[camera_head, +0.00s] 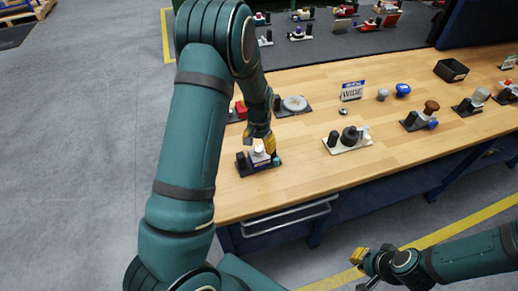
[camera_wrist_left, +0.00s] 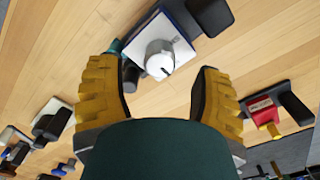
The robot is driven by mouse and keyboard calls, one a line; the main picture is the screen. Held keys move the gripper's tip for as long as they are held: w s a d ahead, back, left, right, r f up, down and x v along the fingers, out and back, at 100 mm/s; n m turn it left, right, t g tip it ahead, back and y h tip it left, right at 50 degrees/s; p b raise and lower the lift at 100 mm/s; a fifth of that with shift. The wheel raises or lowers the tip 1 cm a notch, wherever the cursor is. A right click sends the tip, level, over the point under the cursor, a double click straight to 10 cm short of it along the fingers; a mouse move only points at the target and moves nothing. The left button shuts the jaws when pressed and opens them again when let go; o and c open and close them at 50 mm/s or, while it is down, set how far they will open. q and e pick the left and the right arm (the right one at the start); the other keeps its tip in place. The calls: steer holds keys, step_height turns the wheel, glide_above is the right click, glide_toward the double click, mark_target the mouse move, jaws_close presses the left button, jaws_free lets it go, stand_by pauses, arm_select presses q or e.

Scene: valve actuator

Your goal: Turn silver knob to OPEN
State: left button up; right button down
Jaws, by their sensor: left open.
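The silver knob (camera_head: 259,149) sits on a small white unit on a dark base (camera_head: 246,170) near the bench's left front. In the left wrist view the round silver knob (camera_wrist_left: 159,59) shows a dark pointer line, on a white plate (camera_wrist_left: 182,51) with partly visible lettering I cannot read. My left gripper (camera_head: 268,143) is just above and beside the knob. In the left wrist view its yellow fingers (camera_wrist_left: 157,78) are open, one on each side of the knob, with gaps. My right gripper (camera_head: 360,258) is low at the front, away from the bench; its opening is unclear.
On the wooden bench (camera_head: 300,185), a grey round device (camera_head: 294,104) and a red device (camera_head: 241,109) stand behind. A beige-based device (camera_head: 348,139) stands to the right. A teal part (camera_wrist_left: 116,46) and black block (camera_wrist_left: 211,14) adjoin the knob unit.

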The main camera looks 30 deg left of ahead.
mark_target(259, 148)
arm_select(q)
steer(key=shift+f, duration=1.55)
jaws_close()
